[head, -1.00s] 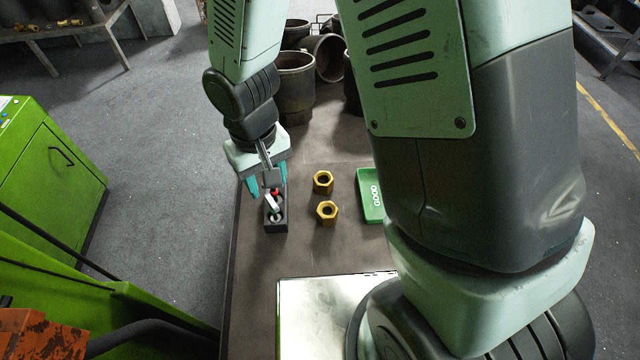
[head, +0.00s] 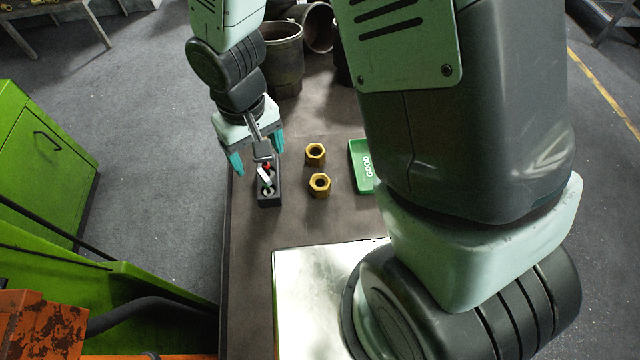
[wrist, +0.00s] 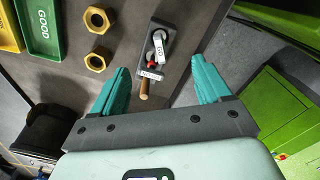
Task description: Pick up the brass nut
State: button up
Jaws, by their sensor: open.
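Two brass hexagonal nuts lie on the dark table in the head view, a far one (head: 315,154) and a near one (head: 320,185). In the wrist view they also show, one (wrist: 98,59) nearer my gripper and one (wrist: 96,19) farther off. My gripper (head: 257,160) is open and empty, with teal fingers spread. It hangs above the far end of a dark block (head: 269,200), left of the nuts. In the wrist view the fingers (wrist: 169,82) point toward that block (wrist: 173,38), and both nuts are left of them, apart from the fingers.
The block holds small gauge-like parts with white and red tags (wrist: 160,52). A green tray marked GOOD (head: 362,168) lies right of the nuts. A shiny metal plate (head: 310,290) is at the near side. Dark pots (head: 282,55) stand at the back.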

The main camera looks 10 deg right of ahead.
jog(key=s+d+f+m+g, duration=0.15)
jog(key=d+m, duration=0.25)
jog(key=m, duration=0.5)
jog(key=m+t, duration=0.2)
jog(key=m, duration=1.2)
send_over(320, 187)
notch_tip(320, 187, down, 2)
jog(key=shift+g, duration=0.25)
jog(key=f, duration=0.4)
jog(key=shift+s+f, duration=0.2)
jog(key=shift+f, duration=0.2)
jog(key=shift+w+f, duration=0.2)
jog(key=shift+f, duration=2.95)
jog(key=shift+c, duration=0.4)
jog(key=c, duration=1.3)
jog(key=shift+r, duration=0.15)
jog(key=shift+c, duration=0.2)
